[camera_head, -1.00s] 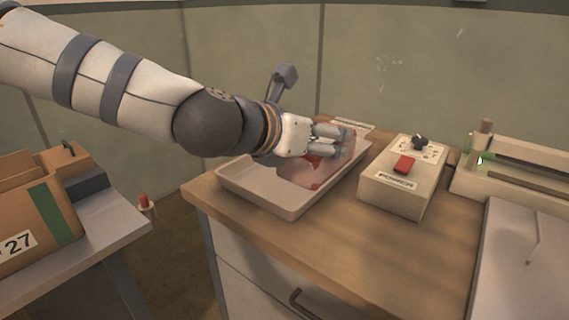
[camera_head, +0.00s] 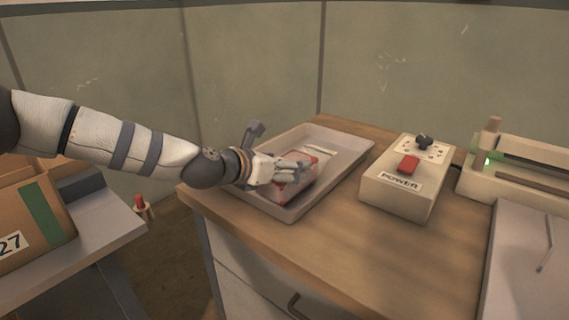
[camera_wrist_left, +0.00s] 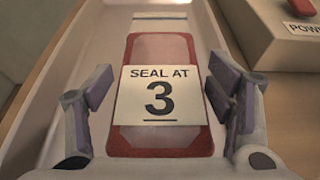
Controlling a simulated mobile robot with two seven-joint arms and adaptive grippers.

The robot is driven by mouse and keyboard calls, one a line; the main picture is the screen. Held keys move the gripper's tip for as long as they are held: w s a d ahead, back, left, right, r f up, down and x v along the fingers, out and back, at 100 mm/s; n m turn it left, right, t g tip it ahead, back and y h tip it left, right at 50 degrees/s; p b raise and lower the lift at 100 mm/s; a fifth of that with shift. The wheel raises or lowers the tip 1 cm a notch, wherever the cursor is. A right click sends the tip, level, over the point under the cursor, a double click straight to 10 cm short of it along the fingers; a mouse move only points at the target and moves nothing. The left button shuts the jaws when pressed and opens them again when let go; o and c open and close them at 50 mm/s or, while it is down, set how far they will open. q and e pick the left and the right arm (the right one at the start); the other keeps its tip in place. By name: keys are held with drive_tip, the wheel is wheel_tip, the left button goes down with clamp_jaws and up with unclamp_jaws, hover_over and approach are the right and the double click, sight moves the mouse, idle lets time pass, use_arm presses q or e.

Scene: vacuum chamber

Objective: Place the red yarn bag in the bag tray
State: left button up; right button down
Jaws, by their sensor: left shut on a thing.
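The red yarn bag (camera_head: 299,185) is a clear pouch with red edges, in the near half of the bag tray (camera_head: 345,143). In the left wrist view the bag (camera_wrist_left: 165,50) lies lengthwise along the tray (camera_wrist_left: 98,62) and carries a white label reading "SEAL AT 3". My left gripper (camera_head: 304,170) is shut on the bag, with a finger on each side of it in the left wrist view (camera_wrist_left: 160,95). Whether the bag's underside touches the tray floor is hidden. My right gripper is not in view.
A power box (camera_head: 403,180) with a red switch and black knob stands right of the tray. Further right is a sealer-like device (camera_head: 525,165) with a green light, behind a grey panel (camera_head: 525,255). A cardboard box marked 27 (camera_head: 25,215) sits on a left-hand table.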

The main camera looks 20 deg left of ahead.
use_arm(q)
drive_tip(key=o, duration=1.6)
drive_tip(key=shift+r, duration=0.15)
drive_tip(key=p+v, duration=0.1)
drive_tip(key=v, duration=0.2)
drive_tip(key=r+v, duration=0.1)
drive_tip(key=v, duration=0.3)
drive_tip(key=shift+w+d+p, duration=0.15)
drive_tip(key=shift+w+p, duration=0.05)
drive_tip(key=shift+p, duration=0.15)
drive_tip(key=v, duration=0.2)
drive_tip(key=f+v, duration=0.1)
drive_tip(key=v, duration=0.2)
drive_tip(key=shift+s, duration=0.25)
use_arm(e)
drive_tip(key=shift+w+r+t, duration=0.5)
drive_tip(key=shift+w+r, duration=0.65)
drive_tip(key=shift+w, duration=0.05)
